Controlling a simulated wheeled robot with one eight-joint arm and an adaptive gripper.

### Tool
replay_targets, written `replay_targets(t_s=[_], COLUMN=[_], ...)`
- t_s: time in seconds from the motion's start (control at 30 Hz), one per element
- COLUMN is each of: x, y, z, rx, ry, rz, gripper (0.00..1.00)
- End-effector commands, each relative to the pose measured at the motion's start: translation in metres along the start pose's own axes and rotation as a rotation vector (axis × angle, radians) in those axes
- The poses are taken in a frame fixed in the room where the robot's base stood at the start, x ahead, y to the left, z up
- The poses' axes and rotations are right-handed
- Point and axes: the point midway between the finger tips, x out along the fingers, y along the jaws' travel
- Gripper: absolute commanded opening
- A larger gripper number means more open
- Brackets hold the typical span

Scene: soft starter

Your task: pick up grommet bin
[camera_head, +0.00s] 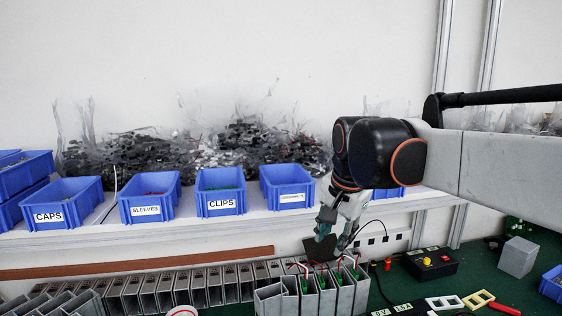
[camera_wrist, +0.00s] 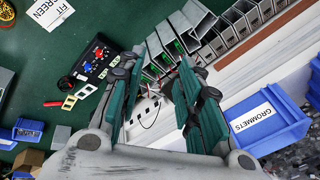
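The grommet bin (camera_wrist: 279,134) is a blue open-topped box with a white GROMMETS label, at the right of the wrist view on the pale shelf. In the head view, a blue bin (camera_head: 390,193) mostly hidden behind my arm appears to be the same one; its label is hidden there. My gripper (camera_head: 338,232) hangs in front of the shelf, pointing down above the grey boxes. In the wrist view my gripper (camera_wrist: 159,70) has its two green fingers apart, with nothing between them. It is apart from the bin.
Blue CAPS (camera_head: 62,205), SLEEVES (camera_head: 149,197) and CLIPS (camera_head: 221,192) bins stand along the shelf, with another blue bin (camera_head: 287,186) nearer my arm. Grey boxes (camera_head: 345,296) line the green bench below. A black control box (camera_head: 430,263) sits right of them.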

Motion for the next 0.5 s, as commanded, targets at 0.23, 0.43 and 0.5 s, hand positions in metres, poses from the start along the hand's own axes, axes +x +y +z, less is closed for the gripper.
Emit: replay_targets(t_s=[0.23, 0.43, 0.5], x=[-0.061, -0.088, -0.094], y=[-0.092, -0.153, -0.169], z=[-0.039, -0.059, -0.062], rx=[0.232, 0.412, 0.464], ry=[-0.051, -0.075, -0.079], rz=[0.067, 0.128, 0.146], gripper=[0.32, 0.32, 0.32])
